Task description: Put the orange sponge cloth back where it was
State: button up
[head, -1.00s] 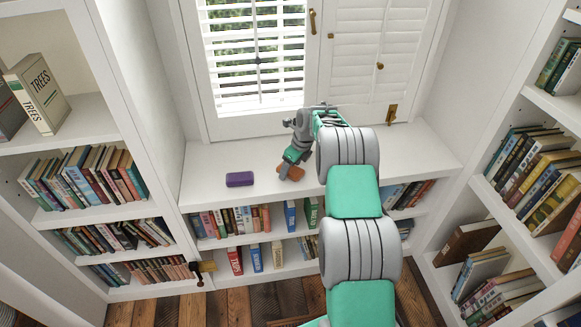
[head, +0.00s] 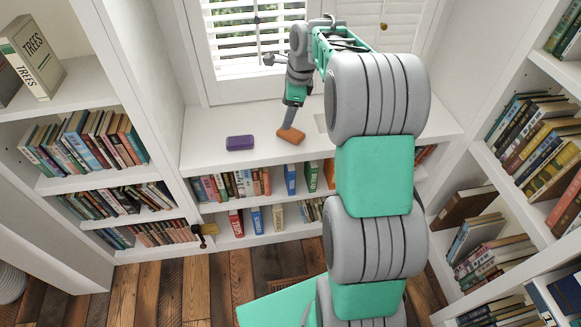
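The orange sponge cloth (head: 291,137) is on or just above the white window ledge (head: 205,125), near its front edge and right of a purple block (head: 240,143). My gripper (head: 288,125) points down at the sponge cloth from above, and its tip meets the cloth's upper left part in the picture. Only one side of the fingers shows, so I cannot tell whether they grip the cloth or only touch it. A pale grey patch (head: 321,123) lies on the ledge right of the cloth, partly hidden by my arm.
Shelves of books (head: 232,185) sit below the ledge. Tall bookcases stand at the left (head: 85,105) and right (head: 500,125). A shuttered window (head: 235,72) is behind. The ledge left of the purple block is clear. My arm hides much of its right part.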

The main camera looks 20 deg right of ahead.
jog(key=s+a+r+n, duration=0.4)
jog(key=s+a+n, duration=0.3)
jog(key=s+n, duration=0.3)
jog(key=s+a+f+n+h, duration=0.1)
jog(key=s+a+f+n, duration=0.1)
jog(key=s+n, duration=0.55)
jog(key=s+a+f+n+h, duration=0.15)
jog(key=s+n, duration=0.35)
jog(key=s, duration=0.5)
notch_tip(320, 180, up, 4)
jog(key=y+p, duration=0.1)
jog(key=p, duration=0.2)
jog(key=shift+w+f, duration=0.1)
